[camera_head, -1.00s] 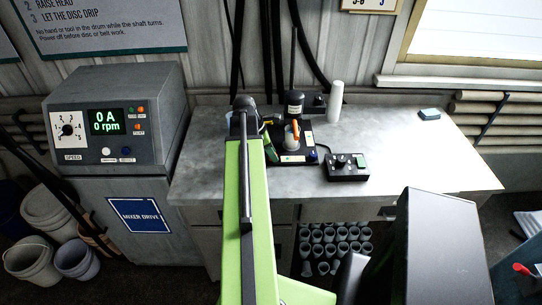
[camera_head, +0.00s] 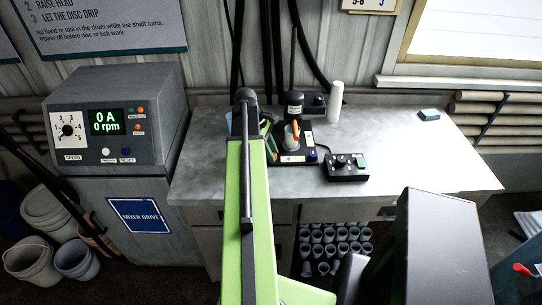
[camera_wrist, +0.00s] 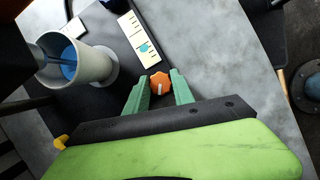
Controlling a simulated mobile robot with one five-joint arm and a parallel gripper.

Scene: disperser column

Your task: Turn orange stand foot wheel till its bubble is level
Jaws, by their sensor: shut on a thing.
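The orange foot wheel (camera_wrist: 160,83) sits at the near edge of the dark stand base (camera_wrist: 112,35) in the wrist view. A pale line marks its face. My gripper (camera_wrist: 159,85) has its two green fingers on either side of the wheel and is shut on it. A white level strip (camera_wrist: 142,40) with dark marks and a teal bubble lies just beyond the wheel. The bubble sits in the lower half of the strip, and its exact place against the marks is too small to tell. In the head view my arm hides the wheel, while the stand base (camera_head: 310,157) shows.
A pale cup (camera_wrist: 78,65) with blue content stands on the base, left of my fingers. A black control box (camera_head: 346,168) sits right of the stand. A white cylinder (camera_head: 334,102) stands behind.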

